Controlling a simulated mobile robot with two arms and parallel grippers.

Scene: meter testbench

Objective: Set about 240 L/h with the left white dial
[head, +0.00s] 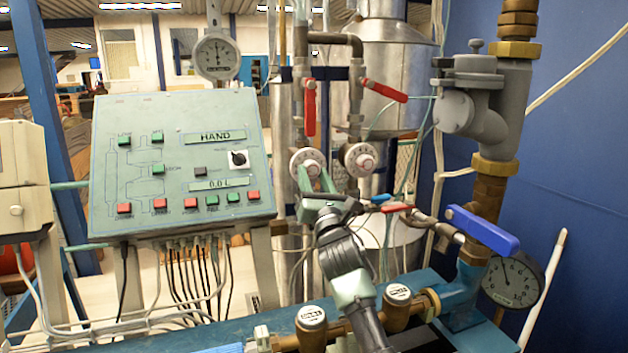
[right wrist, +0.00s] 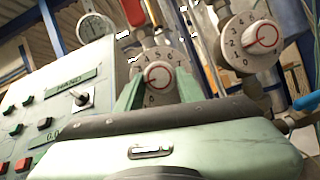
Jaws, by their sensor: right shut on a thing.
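The left white dial (head: 307,161) sits on the pipework right of the control panel. In the right wrist view, the left white dial (right wrist: 158,73) has a red ring on its face and dark numbers round its rim. My right gripper (head: 315,177) reaches up to it from below, its green fingers on both sides of the dial's lower part and shut on it. The fingers (right wrist: 158,90) hide part of its lower rim. The exact setting is too small to read. My left gripper is not in view.
A similar right white dial (head: 361,159) stands close beside it. Red-handled valves (head: 310,108) are above, and a blue-handled valve (head: 483,231) is at the right. The control panel (head: 110,190) shows "HAND" and "0.0 L". Pipes crowd the space below.

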